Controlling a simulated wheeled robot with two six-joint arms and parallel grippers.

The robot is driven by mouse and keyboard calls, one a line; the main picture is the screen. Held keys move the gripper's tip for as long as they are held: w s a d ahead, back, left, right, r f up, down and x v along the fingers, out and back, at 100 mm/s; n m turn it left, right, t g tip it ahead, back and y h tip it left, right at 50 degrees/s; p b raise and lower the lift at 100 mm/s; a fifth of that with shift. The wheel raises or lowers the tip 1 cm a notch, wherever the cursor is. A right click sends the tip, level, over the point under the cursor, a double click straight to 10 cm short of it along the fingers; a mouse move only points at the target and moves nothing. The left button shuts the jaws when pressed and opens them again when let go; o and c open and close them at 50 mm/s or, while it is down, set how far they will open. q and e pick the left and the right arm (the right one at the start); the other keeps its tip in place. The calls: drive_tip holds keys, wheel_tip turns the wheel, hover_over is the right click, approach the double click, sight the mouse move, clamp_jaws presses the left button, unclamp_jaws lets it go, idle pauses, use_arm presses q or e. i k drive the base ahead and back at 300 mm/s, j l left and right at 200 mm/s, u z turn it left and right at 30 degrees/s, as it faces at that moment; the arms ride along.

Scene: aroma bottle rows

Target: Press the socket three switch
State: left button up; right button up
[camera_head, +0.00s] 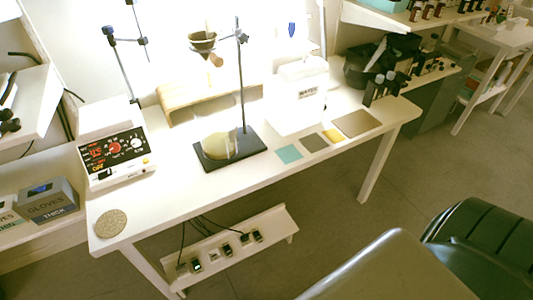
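A white power strip board (278,225) lies low under the front of the white table, slanting up to the right. Several small dark sockets or switches sit along it, some with black plugs and cables running up behind the table edge. A paler unit (212,256) is near the middle of the row. The parts are too small to read any number or tell which switch is socket three, or whether any is on. Neither of my grippers is in view.
The white table (170,205) overhangs the strip. It carries a device with red displays (115,150), a retort stand (240,90), a round cork mat (111,223) and coloured squares (289,154). A grey rounded surface (395,270) and black seat (490,240) fill the lower right. Floor between is clear.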

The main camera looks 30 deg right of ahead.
sight(255, 233)
drive_tip(key=z, duration=0.9)
